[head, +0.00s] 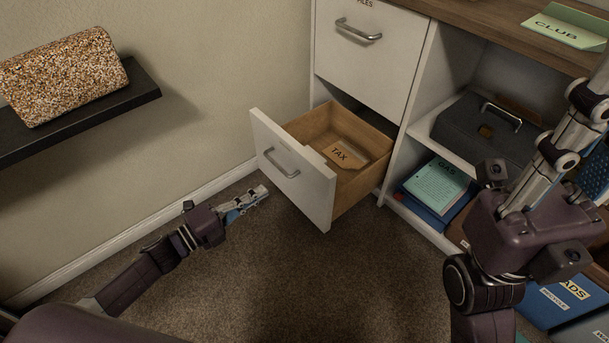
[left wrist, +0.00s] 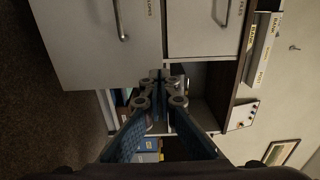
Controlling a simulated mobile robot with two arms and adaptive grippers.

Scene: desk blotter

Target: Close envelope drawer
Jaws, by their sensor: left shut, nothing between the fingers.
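The envelope drawer (head: 290,170) is pulled well out of the white cabinet, low down. Its white front (head: 318,190) has a metal bar handle (head: 282,164), and a tan envelope marked TAX (head: 343,154) lies inside. In the left wrist view, the drawer front (left wrist: 80,45) and its handle (left wrist: 122,22) show at the upper left, turned sideways. My left gripper (head: 258,194) is shut and empty, low in front of the drawer front, apart from it. In the left wrist view its fingertips (left wrist: 166,82) meet. My right gripper (head: 575,135) is over the shelves; its finger spacing is unclear.
The closed FILES drawer (head: 368,50) is above. To the right, shelves hold a dark cash box (head: 485,130) and a green GAS folder (head: 437,184). A black wall shelf (head: 135,88) is at the left. The carpet (head: 270,280) in front is clear.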

